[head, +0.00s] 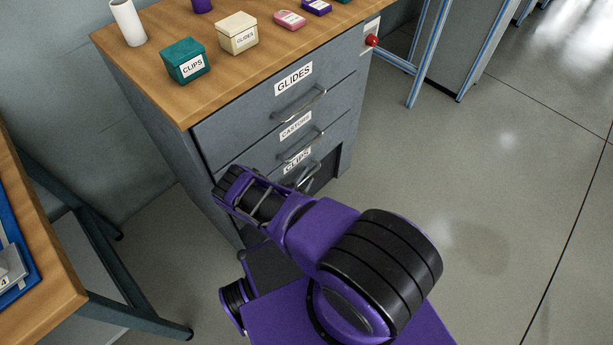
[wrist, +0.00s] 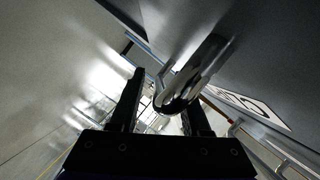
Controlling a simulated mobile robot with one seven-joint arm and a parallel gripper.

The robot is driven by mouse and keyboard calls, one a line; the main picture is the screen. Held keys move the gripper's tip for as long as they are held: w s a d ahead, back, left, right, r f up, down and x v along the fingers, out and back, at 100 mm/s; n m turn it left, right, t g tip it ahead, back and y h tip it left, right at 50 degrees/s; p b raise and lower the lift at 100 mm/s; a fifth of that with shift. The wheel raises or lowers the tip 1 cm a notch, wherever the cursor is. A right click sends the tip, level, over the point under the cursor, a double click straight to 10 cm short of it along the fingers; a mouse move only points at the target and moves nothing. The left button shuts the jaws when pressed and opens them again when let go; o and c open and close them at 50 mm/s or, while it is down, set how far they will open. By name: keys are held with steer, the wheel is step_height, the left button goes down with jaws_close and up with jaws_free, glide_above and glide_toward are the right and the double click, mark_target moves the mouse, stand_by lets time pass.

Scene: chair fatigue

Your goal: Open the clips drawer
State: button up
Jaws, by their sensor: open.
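The clips drawer (head: 325,172) is the lowest labelled drawer of a grey cabinet, with a white CLIPS label (head: 297,161). Its metal handle (head: 307,178) shows partly behind my purple and black arm. In the wrist view, my gripper (wrist: 163,92) is open, its two black fingers spread. A shiny metal handle (wrist: 188,85) lies between or just in front of the fingers; contact cannot be told. Part of a white label (wrist: 250,106) shows at the right. In the head view, my fingertips are hidden by the arm.
Above are the GLIDES drawer (head: 280,105) and a middle drawer (head: 290,137), both appearing closed. The wooden top (head: 170,92) holds a green CLIPS box (head: 186,62), a cream GLIDES box (head: 238,33) and other small items. Another bench (head: 50,300) stands left. Floor (head: 500,200) at right is clear.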

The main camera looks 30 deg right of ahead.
jaws_close()
stand_by(1.4)
